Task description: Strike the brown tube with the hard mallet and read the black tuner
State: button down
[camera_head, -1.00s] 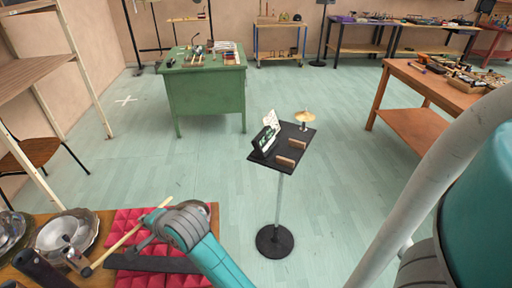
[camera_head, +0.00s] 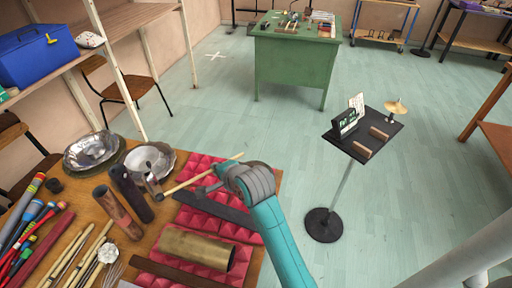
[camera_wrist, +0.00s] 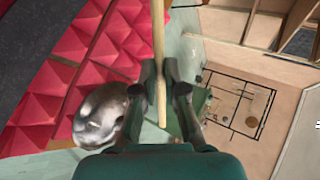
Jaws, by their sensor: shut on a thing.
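My gripper (camera_head: 212,186) is shut on the light wooden stick of a mallet (camera_head: 186,182), above the red foam pad. In the wrist view the stick (camera_wrist: 159,35) runs between the fingers (camera_wrist: 161,80). The mallet's lower-left end, at the cups, is small and dark; its hardness cannot be told. A brown, rusty-looking tube (camera_head: 118,212) leans or lies on the wooden table left of the gripper, beside a darker tube (camera_head: 131,193). The mallet appears apart from the brown tube. The black tuner (camera_head: 345,124), with a lit greenish display, stands on a black stand; its reading is too small to tell.
A brass tube (camera_head: 196,249) and dark bars lie on the red pad (camera_head: 243,232). Metal bowls (camera_head: 91,150) stand at the table's back; several coloured mallets (camera_head: 25,232) lie at left. A green desk (camera_head: 292,58) stands beyond. The floor around the stand is clear.

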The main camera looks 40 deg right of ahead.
aim_at(201, 175)
jog(key=shift+s+a+n+y, duration=0.35)
jog(key=shift+s+n+y, duration=0.4)
jog(key=shift+n+y, duration=0.3)
jog(key=shift+s+a+n+y, duration=0.3)
jog(key=shift+s+n+y, duration=0.4)
jog(key=shift+n+y, duration=0.35)
jog(key=shift+w+a, duration=0.8)
jog(key=shift+w, duration=0.2)
jog(key=shift+w+a, duration=0.75)
jog(key=shift+w, duration=0.2)
jog(key=w+a+m+h, duration=0.2)
jog(key=w+a, duration=0.1)
jog(key=a, duration=0.2)
jog(key=s+d, duration=0.3)
jog(key=s, duration=0.1)
jog(key=shift+s+d, duration=0.35)
jog(key=shift+d, duration=0.05)
